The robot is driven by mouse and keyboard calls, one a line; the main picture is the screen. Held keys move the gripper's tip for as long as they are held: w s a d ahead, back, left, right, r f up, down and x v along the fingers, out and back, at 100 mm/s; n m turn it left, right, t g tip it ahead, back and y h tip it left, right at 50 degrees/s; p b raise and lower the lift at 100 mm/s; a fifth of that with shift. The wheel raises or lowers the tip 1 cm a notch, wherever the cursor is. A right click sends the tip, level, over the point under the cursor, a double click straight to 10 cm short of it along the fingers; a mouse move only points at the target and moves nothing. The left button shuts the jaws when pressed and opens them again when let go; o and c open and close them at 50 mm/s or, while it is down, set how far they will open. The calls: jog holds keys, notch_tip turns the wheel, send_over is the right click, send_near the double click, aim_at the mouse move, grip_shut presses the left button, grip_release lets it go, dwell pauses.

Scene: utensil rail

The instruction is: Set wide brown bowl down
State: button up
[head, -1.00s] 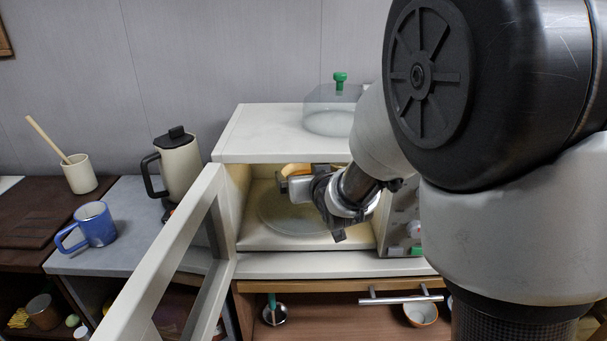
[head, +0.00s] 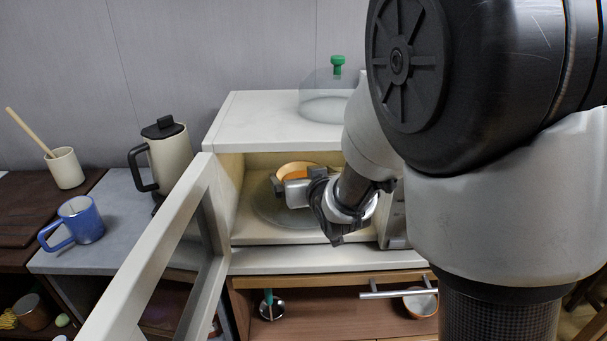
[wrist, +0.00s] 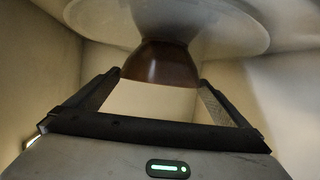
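The wide brown bowl (head: 297,169) is inside the open microwave (head: 237,193), above the round glass turntable (head: 263,212); its lit inside looks orange. My gripper (head: 290,188) reaches in from the right, at the bowl's near side. In the wrist view the dark brown bowl (wrist: 160,66) lies between my two fingertips (wrist: 160,80), which meet its sides near the rim. The bowl's base meets its reflection in the turntable (wrist: 225,25), so it appears to be on or just above the glass. My fingers partly hide the bowl in the head view.
The microwave door (head: 150,255) stands open at the left. A clear cover with a green knob (head: 337,66) sits on top. A kettle (head: 165,155), blue mug (head: 78,222) and cream cup (head: 65,168) stand left. A drawer below holds a ladle (head: 271,305) and bowl (head: 420,302).

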jog(key=shift+s+r, duration=0.15)
jog(key=shift+r, duration=0.1)
jog(key=p+v, duration=0.1)
jog(key=v, duration=0.4)
jog(key=shift+r, duration=0.2)
jog(key=b+v, duration=0.2)
jog(key=f+b+v, duration=0.1)
jog(key=b+v, duration=0.1)
jog(key=shift+s+d+r, duration=0.1)
jog(key=shift+s+d, duration=0.05)
jog(key=shift+s, duration=0.05)
jog(key=s+d+f+m+g+h+b, duration=0.1)
jog(key=s+d+g, duration=0.3)
jog(key=s, duration=0.7)
jog(key=s+d+f+m+g+h+b, duration=0.1)
jog(key=s+d+g, duration=0.3)
jog(key=s, duration=0.7)
jog(key=shift+d+f+h, duration=0.15)
jog(key=shift+d+h, duration=0.35)
jog(key=shift+d, duration=0.15)
